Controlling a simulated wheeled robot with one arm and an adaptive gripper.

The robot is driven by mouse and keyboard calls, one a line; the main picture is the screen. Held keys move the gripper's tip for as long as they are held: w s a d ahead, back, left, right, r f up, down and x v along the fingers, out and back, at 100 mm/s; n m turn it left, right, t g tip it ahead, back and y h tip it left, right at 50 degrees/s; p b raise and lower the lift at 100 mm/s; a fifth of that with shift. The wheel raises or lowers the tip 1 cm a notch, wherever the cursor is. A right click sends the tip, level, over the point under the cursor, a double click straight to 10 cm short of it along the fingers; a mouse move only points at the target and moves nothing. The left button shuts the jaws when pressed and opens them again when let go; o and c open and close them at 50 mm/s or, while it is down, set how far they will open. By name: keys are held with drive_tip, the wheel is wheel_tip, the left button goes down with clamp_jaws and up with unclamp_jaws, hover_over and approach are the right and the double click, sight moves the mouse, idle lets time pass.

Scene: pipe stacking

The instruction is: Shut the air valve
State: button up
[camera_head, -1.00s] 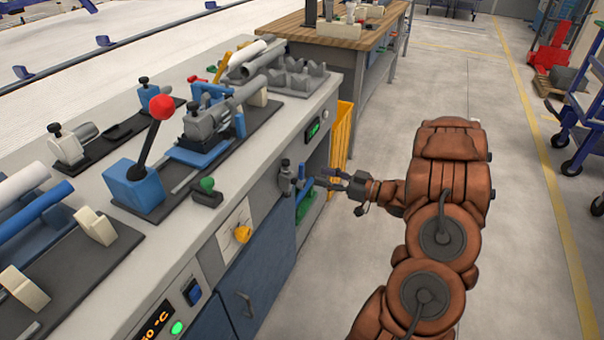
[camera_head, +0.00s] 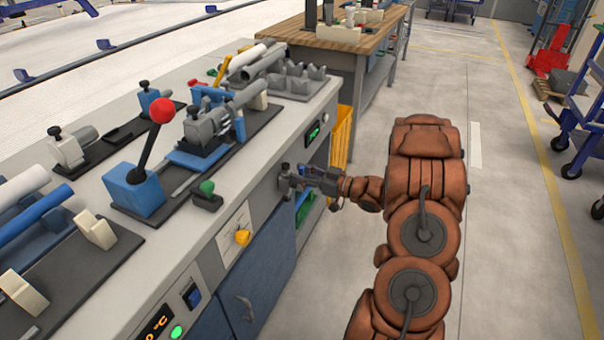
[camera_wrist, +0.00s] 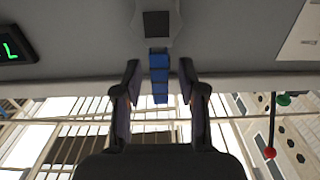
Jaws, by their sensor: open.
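The air valve has a dark grey body (camera_head: 286,171) on the front face of the workbench, just below the top edge. In the wrist view its square grey body (camera_wrist: 157,24) is at the top centre, and its blue lever (camera_wrist: 159,72) runs down from it. My gripper (camera_head: 298,180) is at the valve in the head view and hides most of the lever. In the wrist view my gripper (camera_wrist: 159,80) is open, with one finger on each side of the lever. Gaps show between the lever and both fingers.
The workbench (camera_head: 160,262) carries a red-ball lever (camera_head: 162,110), a green knob (camera_head: 207,187) and clamped pipes. A yellow bin (camera_head: 341,138) stands behind the valve.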

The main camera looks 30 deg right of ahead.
clamp_jaws()
idle(0.7)
